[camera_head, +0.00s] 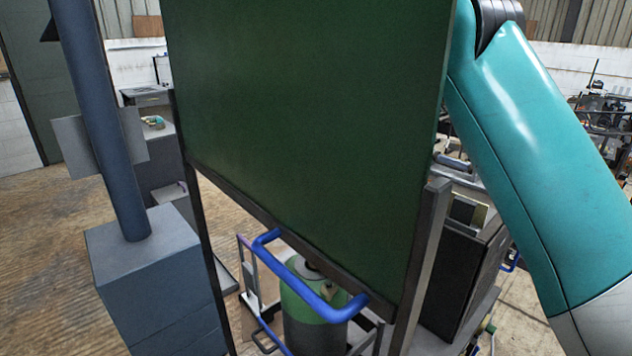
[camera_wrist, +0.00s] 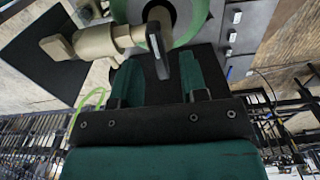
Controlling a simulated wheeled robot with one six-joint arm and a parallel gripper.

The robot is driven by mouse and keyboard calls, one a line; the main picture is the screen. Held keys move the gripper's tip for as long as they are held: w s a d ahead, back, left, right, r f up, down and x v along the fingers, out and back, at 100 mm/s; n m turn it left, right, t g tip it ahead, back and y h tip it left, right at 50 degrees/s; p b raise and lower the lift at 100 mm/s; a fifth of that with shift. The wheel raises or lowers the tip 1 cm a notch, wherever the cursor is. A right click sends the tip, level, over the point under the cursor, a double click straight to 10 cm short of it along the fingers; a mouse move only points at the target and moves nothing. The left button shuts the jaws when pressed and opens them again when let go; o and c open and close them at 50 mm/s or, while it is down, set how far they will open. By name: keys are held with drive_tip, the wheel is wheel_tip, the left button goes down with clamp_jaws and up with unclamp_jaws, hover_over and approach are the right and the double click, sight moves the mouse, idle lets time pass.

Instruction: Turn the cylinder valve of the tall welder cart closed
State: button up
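In the wrist view, a beige valve body (camera_wrist: 95,42) sticks out to the left across a green cylinder top (camera_wrist: 192,28). A thin dark handle with a pale edge (camera_wrist: 157,52) stands on the valve. My gripper (camera_wrist: 161,60) is open, with one finger on each side of the handle's near end; I cannot tell whether either finger touches it. In the head view, a green gas cylinder (camera_head: 309,318) stands behind a blue cart handle (camera_head: 294,279), partly hidden by the green screen. My gripper is not in the head view.
A large dark green screen (camera_head: 310,120) on a dark frame blocks the middle of the head view. A blue-grey post on a block base (camera_head: 150,270) stands left. A dark machine (camera_head: 455,265) stands right of the screen. Wooden floor (camera_head: 45,270) is clear at far left.

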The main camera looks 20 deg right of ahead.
wheel_tip(320, 180, up, 15)
drive_tip(key=b, duration=0.2)
idle(0.4)
